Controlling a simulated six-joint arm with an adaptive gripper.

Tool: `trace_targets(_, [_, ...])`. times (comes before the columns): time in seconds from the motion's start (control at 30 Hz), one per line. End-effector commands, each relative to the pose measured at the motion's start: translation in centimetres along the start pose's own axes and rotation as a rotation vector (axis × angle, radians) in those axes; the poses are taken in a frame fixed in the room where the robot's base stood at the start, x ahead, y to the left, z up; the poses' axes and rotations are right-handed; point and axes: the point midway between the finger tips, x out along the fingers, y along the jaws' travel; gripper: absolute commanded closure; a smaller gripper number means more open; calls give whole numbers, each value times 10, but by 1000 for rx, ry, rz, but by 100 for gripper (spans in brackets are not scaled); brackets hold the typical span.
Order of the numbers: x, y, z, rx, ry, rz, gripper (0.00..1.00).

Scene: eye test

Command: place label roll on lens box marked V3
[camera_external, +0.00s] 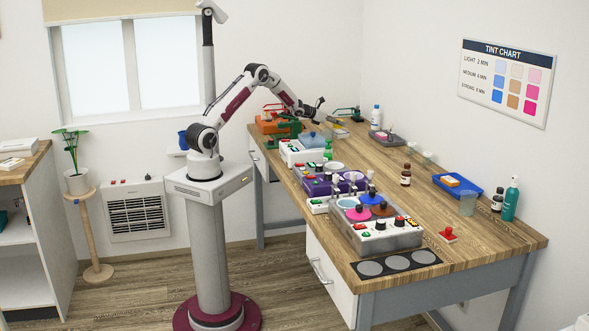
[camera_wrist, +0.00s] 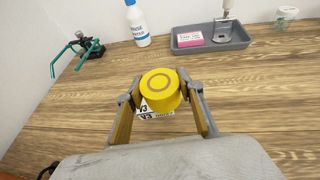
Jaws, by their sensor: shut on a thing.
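A yellow round roll (camera_wrist: 160,84), which looks like the label roll, sits between the two fingers of my gripper (camera_wrist: 161,92) in the wrist view. My gripper is shut on it. Just below the roll in the picture, a white surface marked V3 (camera_wrist: 150,115) shows, which looks like the lens box; most of it is hidden behind the roll. I cannot tell whether the roll touches it. In the external view my gripper (camera_external: 318,103) is over the far end of the bench; the roll is too small to make out there.
In the wrist view a teal-armed stand (camera_wrist: 84,50), a white bottle (camera_wrist: 137,22), a grey tray (camera_wrist: 212,40) with a pink box and a clear cup (camera_wrist: 285,17) stand beyond. Bare wood surrounds the roll. Several coloured dye units (camera_external: 345,185) fill the bench's near left side.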

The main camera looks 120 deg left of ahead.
Motion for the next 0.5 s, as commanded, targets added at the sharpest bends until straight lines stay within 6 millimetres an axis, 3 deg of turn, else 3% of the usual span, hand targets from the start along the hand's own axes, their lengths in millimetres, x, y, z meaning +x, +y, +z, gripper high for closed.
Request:
trace_targets(0.23, [10, 0, -24, 0, 2, -1, 85])
trace_targets(0.5, [12, 0, -29, 1, 0, 0, 85])
